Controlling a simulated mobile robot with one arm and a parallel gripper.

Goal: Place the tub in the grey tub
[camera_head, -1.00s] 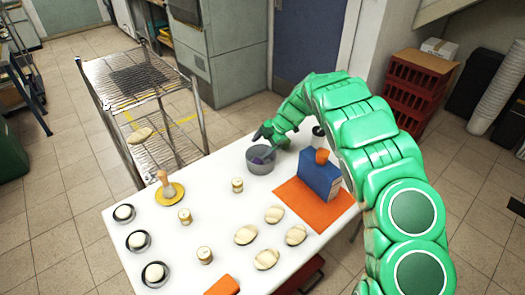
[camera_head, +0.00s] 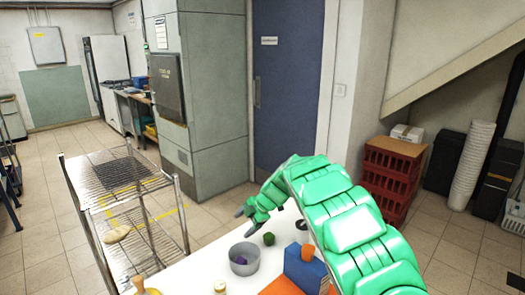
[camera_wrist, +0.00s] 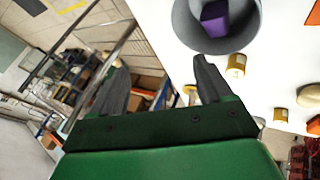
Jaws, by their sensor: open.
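The grey tub (camera_head: 235,266) stands on the white table, open at the top. A small purple block-like item (camera_head: 241,260) lies inside it. Both show at the top of the wrist view, the grey tub (camera_wrist: 184,27) cut off by the frame edge and the purple item (camera_wrist: 214,19) on its floor. I cannot tell whether the purple item is the tub of the task. My gripper (camera_head: 240,209) is raised above and behind the grey tub. In the wrist view my gripper (camera_wrist: 161,64) has its fingers spread, with nothing between them.
A round green item (camera_head: 268,239) sits behind the grey tub. A small jar (camera_head: 220,287) is in front. A wire shelf rack (camera_head: 115,173) stands at the left, with a pale oval item (camera_head: 117,234) on it.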

